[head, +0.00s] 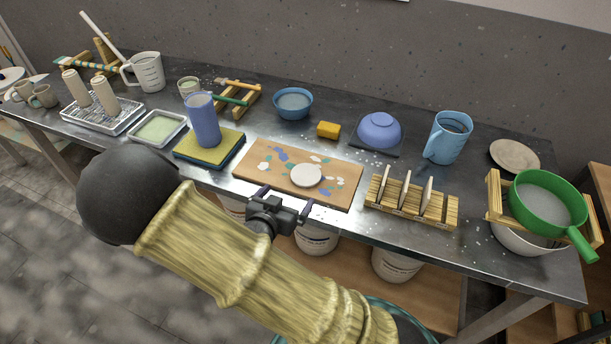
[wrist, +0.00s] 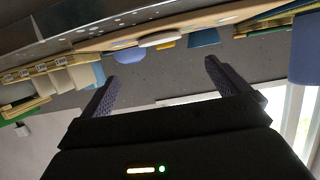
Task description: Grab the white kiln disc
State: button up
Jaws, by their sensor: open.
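The white kiln disc (head: 306,174) lies flat on a paint-spotted wooden board (head: 345,189) near the front edge of the table. It also shows edge-on in the wrist view (wrist: 160,38), where the scene appears upside down. My gripper (head: 285,199) is open and empty at the front edge of the board, just in front of the disc. In the wrist view my gripper's two dark fingers (wrist: 161,72) are spread apart with nothing between them. The disc is beyond the fingertips.
A wooden rack (head: 412,212) with upright pale discs stands right of the board. A blue cup (head: 204,122) stands on a yellow sponge-like pad (head: 210,148) to the left. A yellow block (head: 328,130) and blue bowl (head: 293,103) are behind. White buckets (head: 316,240) stand below the table.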

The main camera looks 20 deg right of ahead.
send_near(305, 176)
jog(key=x, duration=0.3)
jog(key=shift+w+r, duration=0.1)
jog(key=shift+r, duration=0.05)
jog(key=p+x, duration=0.1)
jog(key=x, duration=0.4)
jog(key=shift+f, duration=0.25)
dwell(0.3)
jog(key=c, duration=1)
